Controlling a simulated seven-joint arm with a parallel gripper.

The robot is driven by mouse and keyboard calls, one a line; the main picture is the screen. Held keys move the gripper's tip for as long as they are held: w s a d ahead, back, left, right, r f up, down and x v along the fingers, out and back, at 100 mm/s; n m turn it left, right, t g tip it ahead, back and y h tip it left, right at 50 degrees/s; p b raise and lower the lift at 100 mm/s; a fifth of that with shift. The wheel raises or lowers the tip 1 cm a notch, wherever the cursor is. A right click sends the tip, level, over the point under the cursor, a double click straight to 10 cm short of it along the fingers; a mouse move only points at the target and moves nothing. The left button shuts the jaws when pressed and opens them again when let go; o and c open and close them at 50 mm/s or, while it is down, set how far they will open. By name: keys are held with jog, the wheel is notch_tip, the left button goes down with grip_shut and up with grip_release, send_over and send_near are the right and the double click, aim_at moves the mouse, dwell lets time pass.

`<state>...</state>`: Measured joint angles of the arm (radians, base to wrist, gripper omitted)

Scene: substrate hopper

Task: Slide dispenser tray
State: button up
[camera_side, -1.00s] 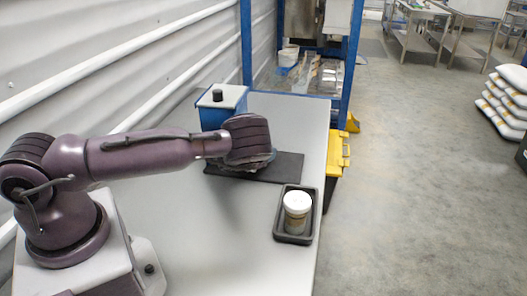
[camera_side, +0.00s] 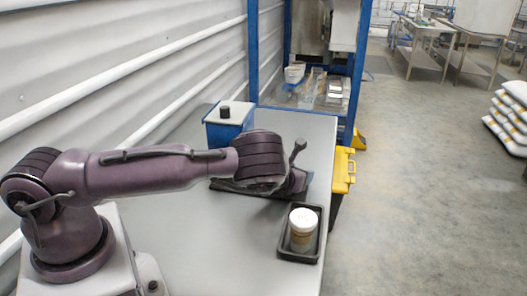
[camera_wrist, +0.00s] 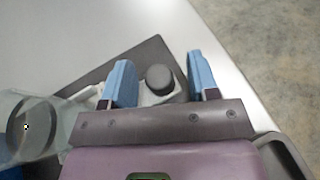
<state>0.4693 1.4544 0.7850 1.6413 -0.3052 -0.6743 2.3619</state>
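My gripper (camera_wrist: 162,72) is open, its two blue fingertips spread apart. A dark round knob (camera_wrist: 160,77) on a small pale block lies between them in the wrist view, with a gap on both sides. Whether this block is the dispenser tray I cannot tell. Beneath is a dark flat board (camera_wrist: 145,52). In the side view my gripper and wrist hang over this board (camera_side: 226,186) and hide most of it. A blue box (camera_side: 228,131) with a white top and black knob stands behind the wrist. Any tray at its base is hidden.
A clear round vessel with a dark disc (camera_wrist: 32,125) is close by at left in the wrist view. A black tray (camera_side: 284,255) holds a white-lidded jar (camera_side: 303,230) near the table's right edge. A yellow case (camera_side: 341,170) stands beyond that edge. The near tabletop (camera_side: 215,245) is clear.

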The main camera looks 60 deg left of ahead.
jog(key=v, duration=1)
jog(key=shift+s, duration=0.1)
jog(key=shift+s+r+n, duration=0.2)
jog(key=shift+s+n, duration=0.1)
jog(key=shift+n, duration=0.3)
jog(key=s+d+r+n+g+h, duration=0.2)
jog(key=s+d+r+n+g, duration=0.1)
jog(key=r+n, duration=0.4)
jog(key=s+d+r+n+g+h, duration=0.2)
jog(key=r+n, duration=0.5)
jog(key=n, duration=0.6)
jog(key=shift+s+d+r+n+g+h, duration=0.3)
jog(key=shift+s+d+g, duration=0.5)
jog(key=shift+s, duration=1.1)
jog(key=shift+d+f, duration=0.15)
